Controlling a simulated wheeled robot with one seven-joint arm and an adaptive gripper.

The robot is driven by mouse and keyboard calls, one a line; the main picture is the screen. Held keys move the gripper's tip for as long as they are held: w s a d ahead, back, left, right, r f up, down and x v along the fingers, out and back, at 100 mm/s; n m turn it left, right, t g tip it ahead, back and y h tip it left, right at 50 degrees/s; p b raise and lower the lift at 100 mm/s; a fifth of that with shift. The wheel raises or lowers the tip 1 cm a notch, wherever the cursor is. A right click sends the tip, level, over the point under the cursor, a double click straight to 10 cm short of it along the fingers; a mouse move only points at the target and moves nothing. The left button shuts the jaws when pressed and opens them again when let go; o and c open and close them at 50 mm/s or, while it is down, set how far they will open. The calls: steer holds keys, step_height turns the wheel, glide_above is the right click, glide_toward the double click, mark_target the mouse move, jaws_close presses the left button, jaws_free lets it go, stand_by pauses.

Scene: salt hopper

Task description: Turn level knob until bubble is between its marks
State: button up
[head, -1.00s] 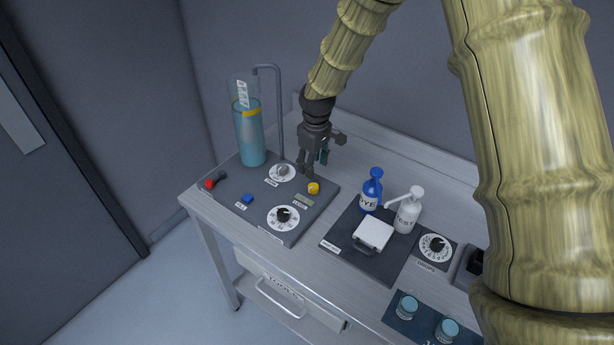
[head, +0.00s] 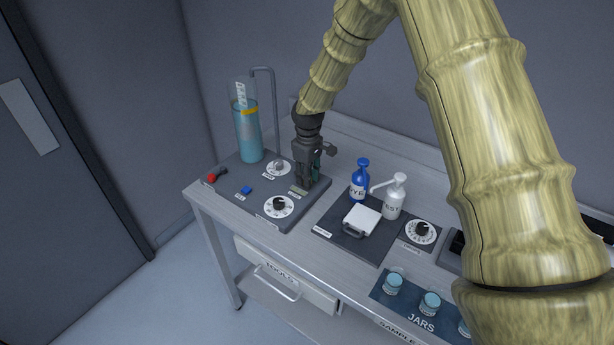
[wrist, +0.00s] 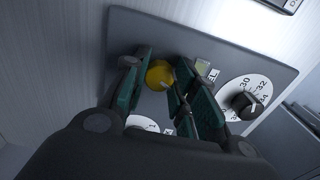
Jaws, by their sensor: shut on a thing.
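The yellow level knob (wrist: 160,75) sits between the fingers of my gripper (wrist: 162,88) in the wrist view, and the gripper is shut on it. In the head view my gripper (head: 307,184) reaches down to the panel's right side and hides the knob. The small level window (head: 298,191) lies just beside the gripper, on the panel's near side. In the wrist view this window (wrist: 203,67) is partly covered by a finger. The bubble and its marks are too small to make out.
The dark panel (head: 232,180) also carries a numbered dial (head: 279,206), another dial (head: 278,167), a blue button (head: 246,189), a red-tipped lever (head: 212,178) and a tall water cylinder (head: 248,135) with a pipe. A blue bottle (head: 359,181) and a white bottle (head: 394,199) stand to the right.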

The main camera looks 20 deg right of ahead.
steer(key=shift+d, duration=0.1)
steer(key=shift+a, duration=0.2)
steer(key=shift+d+f+m+b, duration=0.1)
steer(key=shift+m+b, duration=0.2)
steer(key=shift+m, duration=0.5)
steer(key=shift+w+m, duration=0.1)
steer(key=shift+m, duration=0.4)
steer(key=o, duration=1)
steer(key=shift+w, duration=0.1)
step_height(320, 180, up, 12)
steer(key=shift+r, duration=0.1)
